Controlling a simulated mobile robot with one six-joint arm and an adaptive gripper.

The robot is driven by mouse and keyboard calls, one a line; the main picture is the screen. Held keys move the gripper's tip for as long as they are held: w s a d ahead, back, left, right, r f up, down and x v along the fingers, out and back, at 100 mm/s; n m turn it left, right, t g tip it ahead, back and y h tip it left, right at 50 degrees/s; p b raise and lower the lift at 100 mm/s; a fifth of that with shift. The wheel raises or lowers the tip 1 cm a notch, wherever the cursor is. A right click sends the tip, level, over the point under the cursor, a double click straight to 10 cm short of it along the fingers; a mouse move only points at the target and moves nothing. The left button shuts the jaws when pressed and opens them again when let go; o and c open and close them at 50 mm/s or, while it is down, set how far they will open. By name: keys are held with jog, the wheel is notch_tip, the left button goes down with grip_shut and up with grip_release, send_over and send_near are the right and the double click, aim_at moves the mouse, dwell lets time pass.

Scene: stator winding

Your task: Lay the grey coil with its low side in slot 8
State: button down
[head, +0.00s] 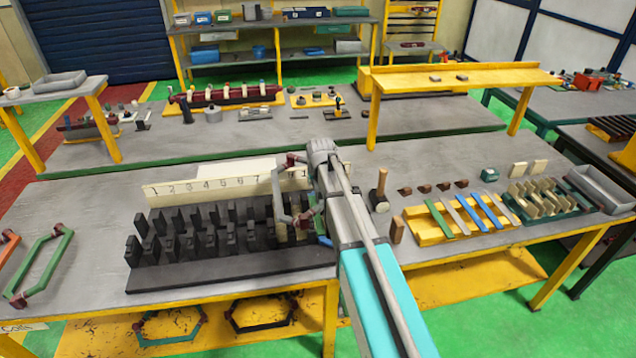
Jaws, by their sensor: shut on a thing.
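The grey coil (277,196), with dark red ends, is up at the right part of the black slotted stator block (215,272). It stands tilted, just left of my arm. My gripper (304,200) is mostly hidden by my arm and the coil; it is shut on the grey coil. Whether the coil's low side touches the block cannot be told. The block's left slots look empty.
Green (44,262) and orange (8,248) coils lie at the table's left. Right of my arm are a mallet (378,190), a yellow rack (432,236) with coloured strips, and a grey bin (598,188). A yellow raised shelf (460,78) stands behind.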

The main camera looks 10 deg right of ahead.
jog(key=shift+f+b, duration=2.7)
jog(key=shift+f, duration=0.1)
jog(key=shift+s+f+b, duration=0.1)
jog(key=shift+f+b, duration=3.35)
jog(key=shift+c, duration=1.8)
grip_release()
jog(key=shift+r+p, duration=0.8)
